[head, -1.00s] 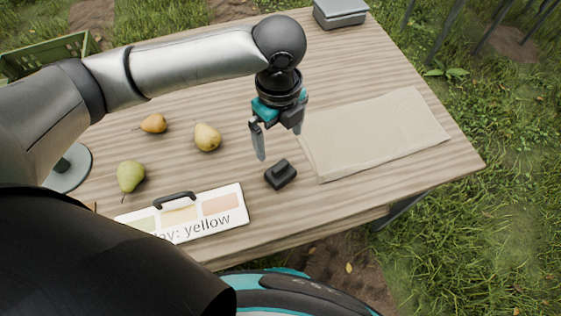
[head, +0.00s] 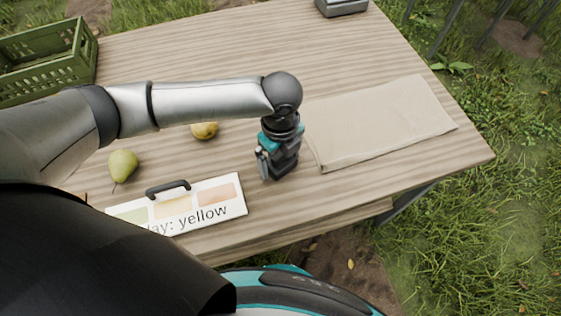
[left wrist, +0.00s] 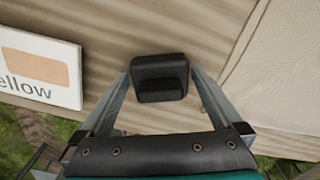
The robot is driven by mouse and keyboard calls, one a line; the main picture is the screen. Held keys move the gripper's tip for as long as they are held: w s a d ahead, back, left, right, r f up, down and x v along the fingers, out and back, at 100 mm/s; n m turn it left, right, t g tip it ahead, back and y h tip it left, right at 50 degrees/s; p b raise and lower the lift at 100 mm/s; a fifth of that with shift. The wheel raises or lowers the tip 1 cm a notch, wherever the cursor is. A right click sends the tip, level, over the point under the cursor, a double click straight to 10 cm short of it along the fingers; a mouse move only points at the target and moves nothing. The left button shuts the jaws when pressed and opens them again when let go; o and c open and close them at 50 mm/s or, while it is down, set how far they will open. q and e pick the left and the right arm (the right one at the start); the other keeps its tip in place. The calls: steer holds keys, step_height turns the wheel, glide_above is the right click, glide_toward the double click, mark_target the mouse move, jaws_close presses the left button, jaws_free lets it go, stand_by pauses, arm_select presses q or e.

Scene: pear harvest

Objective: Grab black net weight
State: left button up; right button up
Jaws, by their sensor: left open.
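The black net weight (left wrist: 159,78) is a small dark block with a raised grip part, standing on the wooden table. In the left wrist view it lies between the two fingers of my open left gripper (left wrist: 160,88), with a small gap showing on each side. In the head view my left gripper (head: 268,172) points down over the spot where the weight stands, and the gripper and arm hide most or all of the weight there. My right gripper is not in view.
A white colour card (head: 205,212) with a black handle lies left of the gripper. A folded beige cloth (head: 385,120) lies to the right. Pears (head: 123,165) (head: 204,131) lie on the left. A green crate (head: 45,70) and a grey box (head: 342,7) stand farther back.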

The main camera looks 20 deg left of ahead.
arm_select(q)
steer(key=c, duration=1.5)
jaws_close()
steer(key=shift+r, duration=0.15)
